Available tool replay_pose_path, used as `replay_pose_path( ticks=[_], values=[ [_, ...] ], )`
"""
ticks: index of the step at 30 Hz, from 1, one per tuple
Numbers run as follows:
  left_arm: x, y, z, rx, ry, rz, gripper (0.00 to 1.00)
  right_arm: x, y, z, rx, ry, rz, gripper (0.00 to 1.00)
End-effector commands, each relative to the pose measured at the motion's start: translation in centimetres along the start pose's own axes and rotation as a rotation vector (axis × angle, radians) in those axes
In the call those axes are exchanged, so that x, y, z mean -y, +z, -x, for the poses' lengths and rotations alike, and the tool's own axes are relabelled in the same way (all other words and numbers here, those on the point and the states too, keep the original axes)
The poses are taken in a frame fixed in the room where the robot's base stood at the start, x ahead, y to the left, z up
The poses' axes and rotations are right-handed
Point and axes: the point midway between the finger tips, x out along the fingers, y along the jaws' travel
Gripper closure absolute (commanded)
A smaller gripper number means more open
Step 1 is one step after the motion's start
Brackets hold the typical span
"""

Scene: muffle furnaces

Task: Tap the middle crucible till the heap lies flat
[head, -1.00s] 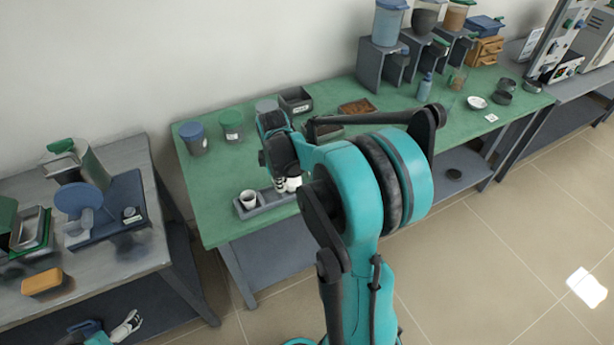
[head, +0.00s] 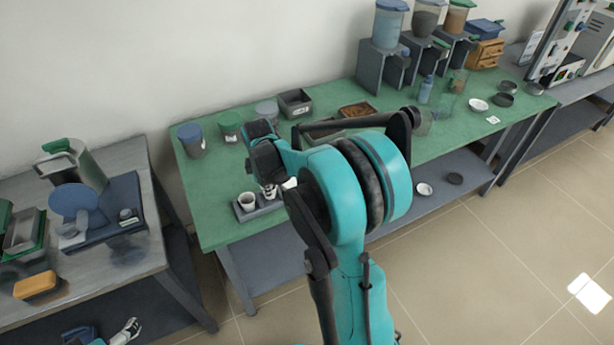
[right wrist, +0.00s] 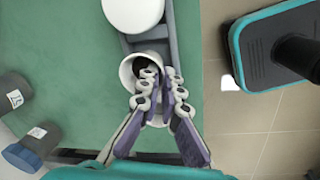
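A grey tray (head: 262,209) on the green table holds white crucibles in a row. The left crucible (head: 248,200) stands upright in it. The middle crucible (right wrist: 128,76) is under my right gripper (right wrist: 161,73), with dark matter inside; the fingers cover much of it, so I cannot tell heap from flat. The fingers are close together at its mouth, with nothing seen between them; contact is unclear. A round white top (right wrist: 132,12) shows at the third place. In the head view my right arm hides most of that end.
Blue-lidded (head: 191,138) and green-lidded (head: 229,127) jars stand behind the tray. A dark bin (head: 295,102) and a brown-filled tray (head: 357,109) are farther back. Small dishes (head: 478,104) lie at the right. A grey bench (head: 150,262) stands at the left.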

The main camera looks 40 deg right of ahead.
Motion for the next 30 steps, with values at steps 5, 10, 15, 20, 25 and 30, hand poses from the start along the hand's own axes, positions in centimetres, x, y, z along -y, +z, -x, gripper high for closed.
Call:
replay_pose_path(
  ticks=[5,10,15,20,25,30],
  values=[
    [0.0,1.1,-1.5,0.000,0.000,0.000,0.01,0.4,0.0,-2.4,0.000,0.000,0.000,1.00],
    [0.0,0.9,-1.3,0.000,0.000,0.000,0.01,0.3,0.0,-2.2,0.000,0.000,0.000,1.00],
    [0.0,0.6,-0.8,0.000,0.000,0.000,0.01,0.2,0.0,-1.4,0.000,0.000,0.000,1.00],
    [0.0,-0.1,0.1,0.000,0.000,0.000,0.01,0.0,0.0,0.0,0.000,0.000,0.000,1.00],
    [0.0,-0.7,0.9,0.000,0.000,0.000,0.01,-0.2,0.0,1.2,0.000,0.000,0.000,1.00],
    [0.0,-0.7,0.9,0.000,0.000,0.000,0.01,-0.2,0.0,1.3,0.000,0.000,0.000,1.00]
  ],
)
